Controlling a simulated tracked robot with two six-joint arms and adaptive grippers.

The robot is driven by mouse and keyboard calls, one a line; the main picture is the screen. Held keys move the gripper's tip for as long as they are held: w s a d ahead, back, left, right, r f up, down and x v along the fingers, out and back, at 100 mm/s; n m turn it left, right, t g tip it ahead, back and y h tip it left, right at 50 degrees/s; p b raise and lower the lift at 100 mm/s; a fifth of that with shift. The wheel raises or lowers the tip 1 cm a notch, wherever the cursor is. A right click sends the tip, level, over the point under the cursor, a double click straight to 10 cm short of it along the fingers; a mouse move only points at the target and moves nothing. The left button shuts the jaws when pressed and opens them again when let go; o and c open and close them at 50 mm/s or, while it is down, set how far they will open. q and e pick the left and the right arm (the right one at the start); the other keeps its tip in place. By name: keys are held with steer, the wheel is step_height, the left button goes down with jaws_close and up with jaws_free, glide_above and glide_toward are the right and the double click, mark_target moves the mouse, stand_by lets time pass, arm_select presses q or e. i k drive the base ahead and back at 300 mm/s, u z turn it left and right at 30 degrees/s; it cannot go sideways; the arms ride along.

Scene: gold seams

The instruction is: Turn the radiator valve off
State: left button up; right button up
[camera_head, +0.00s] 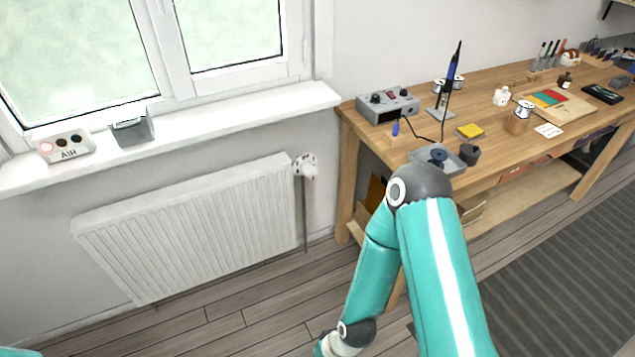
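The white radiator (190,232) hangs on the wall below the window sill. Its valve, a white and pale pink knob (309,171) with a dark-marked disc behind it, sits at the radiator's upper right corner, with a pipe running down to the floor. My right arm, teal with dark joints, reaches in from the bottom and bends down below the workbench; its gripper is out of view past the lower edge. The arm is apart from the valve, to its lower right. A small teal bit of my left arm shows at the bottom left corner; its gripper is not in view.
A wooden workbench (400,150) stands right of the valve, holding a grey control box (387,104), a grey tray (437,158) and tools. The sill (215,114) carries an AIR box (66,147) and a grey container (132,128). The floor before the radiator is clear.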

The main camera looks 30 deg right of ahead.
mark_target(307, 168)
steer(key=u, duration=0.15)
steer(key=i, duration=1.3)
steer(key=z, duration=0.75)
steer(key=k, duration=0.95)
steer(key=z, duration=0.15)
steer(key=i, duration=0.95)
steer(key=u, duration=0.1)
